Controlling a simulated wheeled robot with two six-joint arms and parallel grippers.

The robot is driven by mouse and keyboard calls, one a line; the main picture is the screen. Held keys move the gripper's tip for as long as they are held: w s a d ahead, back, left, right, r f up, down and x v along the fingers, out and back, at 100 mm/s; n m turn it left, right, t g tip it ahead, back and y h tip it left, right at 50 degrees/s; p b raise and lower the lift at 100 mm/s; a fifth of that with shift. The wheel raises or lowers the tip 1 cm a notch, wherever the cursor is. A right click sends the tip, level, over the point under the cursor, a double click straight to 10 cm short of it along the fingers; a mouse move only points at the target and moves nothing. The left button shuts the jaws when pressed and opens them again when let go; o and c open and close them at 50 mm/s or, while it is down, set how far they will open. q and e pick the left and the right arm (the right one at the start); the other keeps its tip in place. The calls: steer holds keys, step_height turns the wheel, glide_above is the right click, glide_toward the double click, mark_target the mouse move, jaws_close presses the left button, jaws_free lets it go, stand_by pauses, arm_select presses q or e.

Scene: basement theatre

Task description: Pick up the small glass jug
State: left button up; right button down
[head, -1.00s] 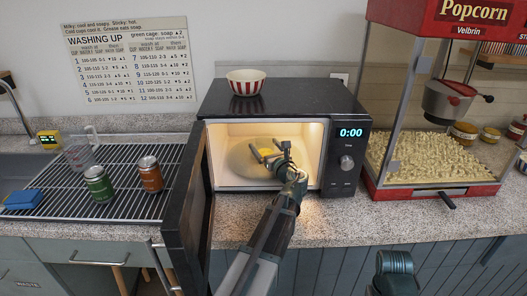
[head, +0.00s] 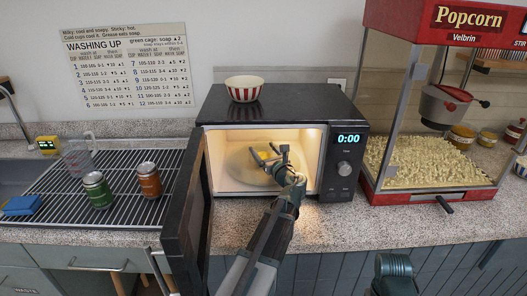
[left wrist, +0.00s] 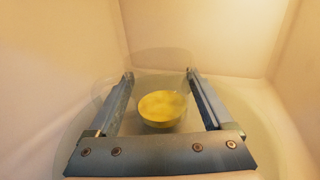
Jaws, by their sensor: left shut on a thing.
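The small glass jug (head: 263,154) stands inside the open microwave, on its round plate. It is clear and holds something yellow. In the left wrist view the jug (left wrist: 161,108) sits between the two fingers, its clear wall hard to make out. My left gripper (head: 275,156) reaches in through the microwave's front opening and is shut on the jug. The left wrist view shows both fingers (left wrist: 160,76) along the jug's sides. I cannot tell whether the jug is clear of the plate.
The microwave door (head: 187,222) stands open at the left of my left arm. A striped bowl (head: 245,88) sits on top of the microwave. Left is a drying rack (head: 128,200) with a green can, an orange can and another clear vessel (head: 78,160). A popcorn machine (head: 430,190) stands right.

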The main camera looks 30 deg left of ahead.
arm_select(q)
steer(key=shift+r+p, duration=0.4)
steer(key=shift+r, duration=0.25)
step_height(320, 180, up, 2)
steer(key=shift+p, duration=1)
steer(key=v, duration=1.8)
steer(key=shift+f+b, duration=0.25)
steer(key=shift+b, duration=0.1)
